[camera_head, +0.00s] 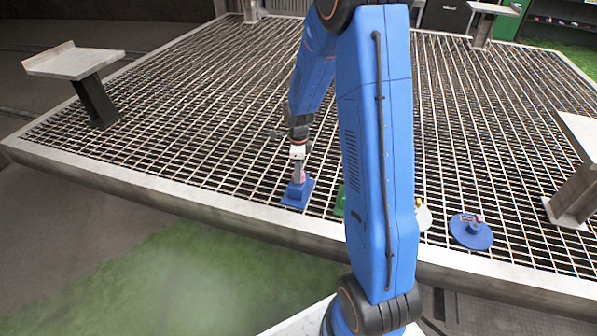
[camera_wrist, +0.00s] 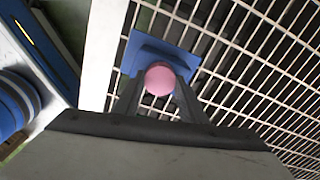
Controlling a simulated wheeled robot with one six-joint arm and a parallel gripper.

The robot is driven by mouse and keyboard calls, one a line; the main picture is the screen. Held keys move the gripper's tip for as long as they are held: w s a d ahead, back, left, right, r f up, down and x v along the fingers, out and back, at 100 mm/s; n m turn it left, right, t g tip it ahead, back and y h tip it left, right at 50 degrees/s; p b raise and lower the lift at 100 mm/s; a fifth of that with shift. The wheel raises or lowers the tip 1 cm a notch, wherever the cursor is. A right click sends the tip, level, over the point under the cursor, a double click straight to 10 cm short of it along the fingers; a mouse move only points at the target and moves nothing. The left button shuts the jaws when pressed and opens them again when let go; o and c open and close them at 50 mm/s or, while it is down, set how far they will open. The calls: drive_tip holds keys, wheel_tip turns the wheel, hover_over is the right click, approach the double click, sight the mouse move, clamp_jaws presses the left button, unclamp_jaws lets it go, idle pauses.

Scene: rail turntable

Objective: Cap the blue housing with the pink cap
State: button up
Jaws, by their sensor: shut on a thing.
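The blue housing (camera_head: 294,196) stands on the grating near its front edge, with a square base and a raised middle. In the wrist view its blue base (camera_wrist: 143,52) shows behind the fingertips. In the head view only a little pink shows at the fingertips.
A green part (camera_head: 340,201) is partly hidden behind my arm. A pale part with a yellow top (camera_head: 423,214) and a round blue part (camera_head: 471,232) stand further right. Raised metal stands (camera_head: 75,62) rise at the sides. The grating left of the housing is clear.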

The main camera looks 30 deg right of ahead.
drive_tip(key=shift+f, duration=0.15)
drive_tip(key=o, duration=1)
wheel_tip(320, 180, up, 18)
drive_tip(key=shift+f, duration=0.25)
